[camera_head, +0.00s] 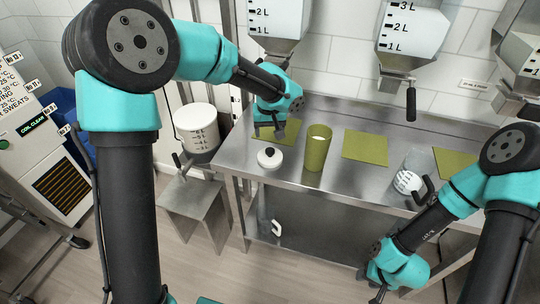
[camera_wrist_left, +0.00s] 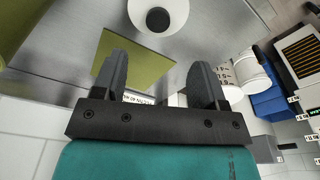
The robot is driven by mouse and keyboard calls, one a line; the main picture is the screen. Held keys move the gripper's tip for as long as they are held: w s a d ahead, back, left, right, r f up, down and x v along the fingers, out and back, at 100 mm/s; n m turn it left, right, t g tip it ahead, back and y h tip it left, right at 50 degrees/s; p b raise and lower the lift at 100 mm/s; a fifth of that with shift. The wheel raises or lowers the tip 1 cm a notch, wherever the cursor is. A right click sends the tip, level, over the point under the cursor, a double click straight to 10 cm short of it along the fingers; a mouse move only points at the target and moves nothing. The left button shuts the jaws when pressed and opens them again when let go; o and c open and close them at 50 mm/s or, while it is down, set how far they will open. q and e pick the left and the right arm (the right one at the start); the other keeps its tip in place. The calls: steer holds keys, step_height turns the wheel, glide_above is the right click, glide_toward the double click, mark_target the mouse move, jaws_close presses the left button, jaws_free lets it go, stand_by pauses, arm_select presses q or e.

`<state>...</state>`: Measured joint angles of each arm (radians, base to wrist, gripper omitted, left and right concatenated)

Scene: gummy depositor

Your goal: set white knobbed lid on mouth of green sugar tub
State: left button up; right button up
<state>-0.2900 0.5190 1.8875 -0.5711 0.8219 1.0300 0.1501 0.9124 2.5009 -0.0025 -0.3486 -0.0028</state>
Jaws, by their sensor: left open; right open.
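The white lid (camera_head: 269,161) with a black knob lies flat on the steel table, left of the green sugar tub (camera_head: 317,150). The tub stands upright with its mouth open at the top. My left gripper (camera_head: 268,133) is open and empty, just behind the lid over a green mat. In the left wrist view the lid (camera_wrist_left: 158,17) shows at the top, beyond the open fingers (camera_wrist_left: 160,75), and part of the tub (camera_wrist_left: 18,25) shows at the upper left. My right gripper (camera_head: 378,291) is low at the front, away from the lid and tub; it is open.
Flat green mats (camera_head: 366,147) lie along the table (camera_head: 238,150). Marked hoppers (camera_head: 408,32) hang above the back, one with a black handle (camera_head: 411,103). A white bucket (camera_head: 198,127) stands left of the table.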

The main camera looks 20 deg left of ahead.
arm_select(q)
glide_above(270, 150)
steer(key=f, duration=0.5)
steer(key=shift+s+a, duration=0.1)
steer(key=shift+s, duration=0.1)
steer(key=shift+f, duration=0.15)
steer(key=shift+w+f, duration=0.2)
steer(key=shift+f, duration=2.25)
steer(key=shift+c, duration=0.5)
steer(key=c, duration=0.9)
